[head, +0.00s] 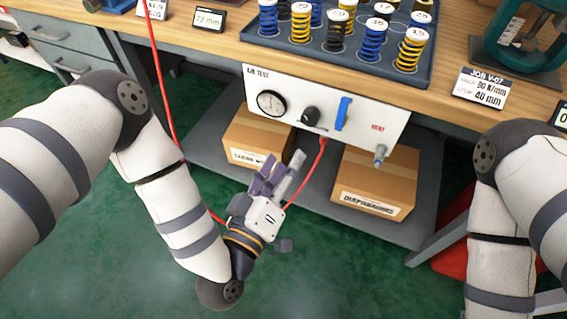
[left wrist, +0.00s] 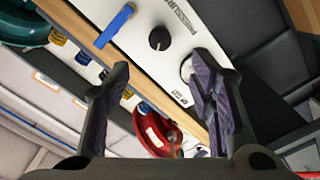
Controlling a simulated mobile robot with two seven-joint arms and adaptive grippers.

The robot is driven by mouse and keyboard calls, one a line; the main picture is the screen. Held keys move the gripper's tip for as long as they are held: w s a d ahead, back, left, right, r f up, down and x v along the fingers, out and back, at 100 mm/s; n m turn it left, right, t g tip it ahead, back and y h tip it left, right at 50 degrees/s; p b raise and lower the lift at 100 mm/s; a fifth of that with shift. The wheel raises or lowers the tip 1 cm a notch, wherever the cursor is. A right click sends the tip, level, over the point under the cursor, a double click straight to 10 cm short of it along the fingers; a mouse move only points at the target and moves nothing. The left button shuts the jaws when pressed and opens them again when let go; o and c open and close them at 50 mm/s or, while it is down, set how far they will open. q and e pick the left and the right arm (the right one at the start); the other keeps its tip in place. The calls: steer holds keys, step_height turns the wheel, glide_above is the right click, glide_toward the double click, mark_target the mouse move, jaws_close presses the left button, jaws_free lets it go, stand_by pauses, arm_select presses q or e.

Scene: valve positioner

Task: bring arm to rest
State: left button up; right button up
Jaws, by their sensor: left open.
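My left gripper (head: 281,168) is open and empty in the head view, below and in front of the white air test panel (head: 344,94). Its two fingers also stand apart in the left wrist view (left wrist: 158,72), with the panel (left wrist: 152,32) beyond them. The panel carries a round gauge (head: 271,103), a black knob (head: 310,116) and an upright blue lever (head: 343,113). My left arm comes in from the left and bends low in front of the bench. My right arm (head: 497,240) hangs at the right edge; its gripper is out of view.
The bench top (head: 225,43) holds a tray (head: 428,73) of blue and yellow springs and a green fixture (head: 513,45). Cardboard boxes (head: 378,167) stand on the shelf (head: 392,230) below. A red hose (head: 161,88) passes near my left arm. Green floor lies open in front.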

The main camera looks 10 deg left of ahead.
arm_select(q)
steer(key=s+a+f+m+g+y+p, duration=0.1)
steer(key=s+a+f+m+g+p, duration=0.15)
steer(key=s+f+g, duration=0.35)
steer(key=s+a+f+m+g+p, duration=0.1)
steer(key=s+a+f+m+g, duration=0.3)
steer(key=s, duration=0.5)
steer(key=s+a+g+y+p, duration=0.1)
steer(key=s+a+g, duration=0.4)
steer(key=s, duration=0.5)
steer(key=s+a+r+g+y+p, duration=0.1)
steer(key=s+a+g+y, duration=0.2)
steer(key=s+a, duration=0.4)
steer(key=s+n+g, duration=0.1)
steer(key=s, duration=0.1)
steer(key=shift+s+r+g+y, duration=0.2)
steer(key=shift+s+g+y, duration=0.1)
steer(key=shift+s+g, duration=0.1)
arm_select(e)
steer(key=w+r+t, duration=0.2)
steer(key=w+r, duration=0.4)
steer(key=shift+r, duration=0.35)
